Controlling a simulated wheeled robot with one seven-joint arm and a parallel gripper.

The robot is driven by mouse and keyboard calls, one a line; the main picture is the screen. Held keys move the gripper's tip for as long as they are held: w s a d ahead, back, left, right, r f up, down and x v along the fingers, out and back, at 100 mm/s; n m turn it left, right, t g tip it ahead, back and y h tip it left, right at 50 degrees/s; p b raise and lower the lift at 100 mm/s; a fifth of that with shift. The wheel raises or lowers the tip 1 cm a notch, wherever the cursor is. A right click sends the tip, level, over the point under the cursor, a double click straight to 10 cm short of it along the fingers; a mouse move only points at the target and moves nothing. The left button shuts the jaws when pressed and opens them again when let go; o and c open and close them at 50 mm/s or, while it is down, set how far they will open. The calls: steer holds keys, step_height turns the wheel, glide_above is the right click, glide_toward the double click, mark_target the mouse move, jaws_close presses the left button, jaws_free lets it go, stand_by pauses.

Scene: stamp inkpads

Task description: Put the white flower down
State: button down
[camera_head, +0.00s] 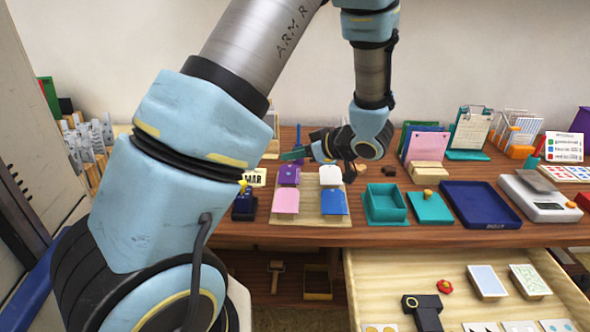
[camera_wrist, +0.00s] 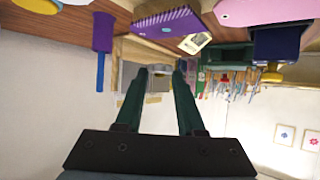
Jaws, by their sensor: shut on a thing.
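My gripper (camera_head: 292,154) is above the back of the table, over the inkpad board, with its green fingers pointing left. In the wrist view my gripper (camera_wrist: 162,70) has both fingers extended with a narrow gap between them. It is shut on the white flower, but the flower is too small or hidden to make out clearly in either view.
A light board (camera_head: 310,217) carries purple, pink, white and blue inkpads. Right of it stand a teal box (camera_head: 385,203), a dark blue tray (camera_head: 480,204) and a scale (camera_head: 540,205). The dark blue tray looks empty. A purple pad (camera_wrist: 168,22) shows in the wrist view.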

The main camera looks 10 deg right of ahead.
steer(key=shift+f, duration=2.1)
steer(key=shift+f, duration=0.2)
steer(key=c, duration=0.5)
jaws_free()
steer(key=shift+c, duration=0.2)
